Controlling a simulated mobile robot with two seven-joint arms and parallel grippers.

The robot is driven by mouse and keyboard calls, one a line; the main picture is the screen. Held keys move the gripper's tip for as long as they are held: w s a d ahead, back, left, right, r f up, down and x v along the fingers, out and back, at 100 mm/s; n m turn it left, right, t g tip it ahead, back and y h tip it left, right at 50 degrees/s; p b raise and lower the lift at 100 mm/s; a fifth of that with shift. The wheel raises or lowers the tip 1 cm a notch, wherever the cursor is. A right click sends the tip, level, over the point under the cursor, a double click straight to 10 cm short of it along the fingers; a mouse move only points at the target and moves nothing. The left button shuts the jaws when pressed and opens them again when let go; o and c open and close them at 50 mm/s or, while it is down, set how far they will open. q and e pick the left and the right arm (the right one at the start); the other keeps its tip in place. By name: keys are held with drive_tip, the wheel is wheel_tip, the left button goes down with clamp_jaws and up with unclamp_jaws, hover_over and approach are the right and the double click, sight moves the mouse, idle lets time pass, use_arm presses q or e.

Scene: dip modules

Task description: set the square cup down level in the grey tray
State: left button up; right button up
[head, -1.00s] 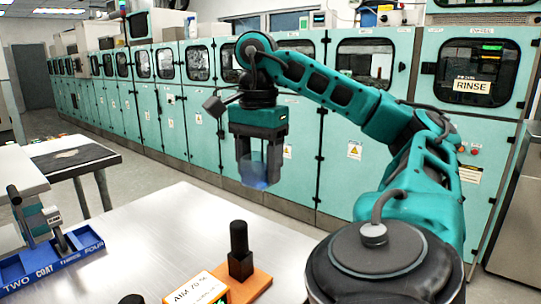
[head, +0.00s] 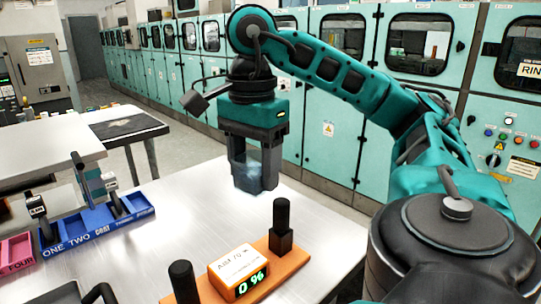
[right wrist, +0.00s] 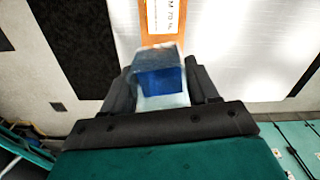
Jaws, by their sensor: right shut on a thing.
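My right gripper (head: 252,182) is shut on the square cup (head: 246,172), which is clear with blue in it. It holds the cup upright above the far part of the metal table. In the right wrist view the cup (right wrist: 160,78) sits between the two dark fingers (right wrist: 165,88), and its blue contents show through the wall. I cannot make out a grey tray in either view. My left gripper is not in view.
An orange stand (head: 262,262) with black posts and a readout is on the near table (head: 190,215). A blue labelled rack (head: 90,232) holding upright modules is at left, beside a pink tray (head: 18,252). Teal cabinets (head: 350,130) line the back.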

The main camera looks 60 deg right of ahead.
use_arm(q)
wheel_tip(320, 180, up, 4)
drive_tip(key=p, duration=0.4)
use_arm(e)
drive_tip(key=w+a+n, duration=0.1)
drive_tip(key=w+a, duration=0.3)
drive_tip(key=a, duration=1)
drive_tip(key=w+a+n, duration=0.2)
drive_tip(key=w+a, duration=0.3)
drive_tip(key=a, duration=0.9)
drive_tip(key=w+a+n, duration=0.1)
drive_tip(key=w+a, duration=0.3)
drive_tip(key=a, duration=1)
drive_tip(key=f+b, duration=0.4)
drive_tip(key=f, duration=0.1)
drive_tip(key=f+b, duration=0.4)
drive_tip(key=f, duration=0.1)
drive_tip(key=f+b, duration=0.5)
drive_tip(key=f, duration=0.1)
drive_tip(key=shift+a+f, duration=0.1)
drive_tip(key=shift+a, duration=0.2)
drive_tip(key=shift+f+b, duration=0.8)
drive_tip(key=shift+f, duration=0.2)
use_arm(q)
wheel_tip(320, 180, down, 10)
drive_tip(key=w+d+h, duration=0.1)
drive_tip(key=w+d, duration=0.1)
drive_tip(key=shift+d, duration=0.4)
